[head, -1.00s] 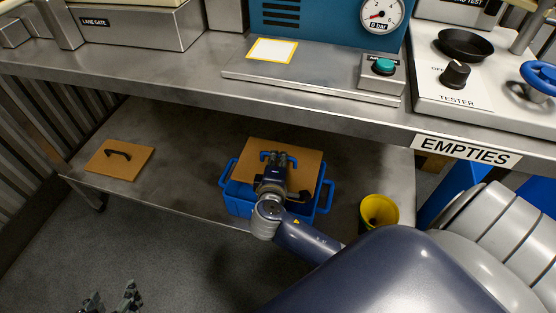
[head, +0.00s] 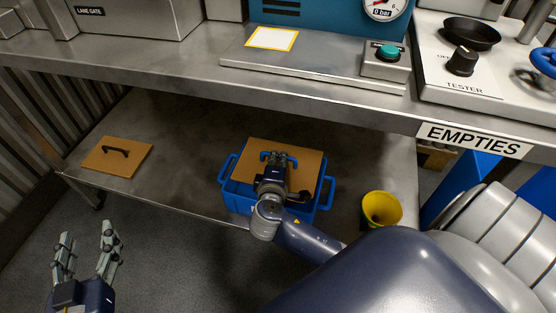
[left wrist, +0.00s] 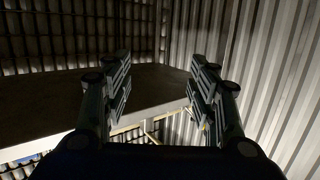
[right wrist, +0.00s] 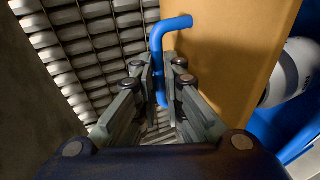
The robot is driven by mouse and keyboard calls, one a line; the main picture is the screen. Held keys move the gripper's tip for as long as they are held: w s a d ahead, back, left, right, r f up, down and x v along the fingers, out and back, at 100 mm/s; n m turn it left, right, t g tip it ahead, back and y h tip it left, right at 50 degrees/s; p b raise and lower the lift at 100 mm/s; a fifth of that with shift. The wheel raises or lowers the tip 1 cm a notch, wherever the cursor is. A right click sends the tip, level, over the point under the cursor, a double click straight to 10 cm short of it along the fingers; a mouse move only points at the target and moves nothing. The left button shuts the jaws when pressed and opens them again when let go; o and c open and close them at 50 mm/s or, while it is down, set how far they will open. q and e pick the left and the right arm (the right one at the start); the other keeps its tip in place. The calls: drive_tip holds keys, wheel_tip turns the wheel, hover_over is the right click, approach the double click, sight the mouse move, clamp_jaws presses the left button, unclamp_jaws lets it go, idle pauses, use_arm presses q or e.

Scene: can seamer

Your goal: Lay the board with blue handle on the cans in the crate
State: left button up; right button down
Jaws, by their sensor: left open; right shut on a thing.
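The board with the blue handle (head: 307,163) is a brown panel over the blue crate (head: 242,204) on the lower shelf. Its blue handle (right wrist: 158,55) is between the fingers of my right gripper (head: 275,160), which is shut on it. In the right wrist view a pale can (right wrist: 295,72) shows beside the board's edge, with blue crate wall (right wrist: 305,128) near it. The other cans are hidden. I cannot tell whether the board rests on the cans or hangs just above them. My left gripper (head: 87,235) is open and empty, in front of the shelf's left part.
Another brown board with a black handle (head: 115,154) lies at the shelf's left. A yellow bin (head: 381,209) stands right of the crate. The worktop edge (head: 220,92) overhangs the shelf. Shelf space between the black-handled board and the crate is clear.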

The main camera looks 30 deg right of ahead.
drive_tip(key=shift+f+b, duration=0.45)
drive_tip(key=shift+f, duration=0.05)
use_arm(q)
wheel_tip(320, 180, up, 6)
drive_tip(key=d+t+h, duration=0.1)
drive_tip(key=t, duration=0.2)
drive_tip(key=shift+w+r+t, duration=0.25)
drive_tip(key=shift+w+t, duration=0.05)
drive_tip(key=shift+w, duration=0.05)
use_arm(e)
drive_tip(key=shift+f, duration=0.1)
use_arm(q)
drive_tip(key=shift+s+d+r+t+b, duration=0.15)
drive_tip(key=shift+r+t+b, duration=0.2)
drive_tip(key=shift+r+t, duration=0.25)
use_arm(e)
drive_tip(key=shift+f, duration=0.3)
use_arm(q)
drive_tip(key=shift+s+r+h, duration=0.1)
drive_tip(key=shift+r+h, duration=0.2)
drive_tip(key=shift+r, duration=0.3)
use_arm(e)
drive_tip(key=shift+f, duration=0.2)
use_arm(q)
drive_tip(key=shift+r, duration=0.1)
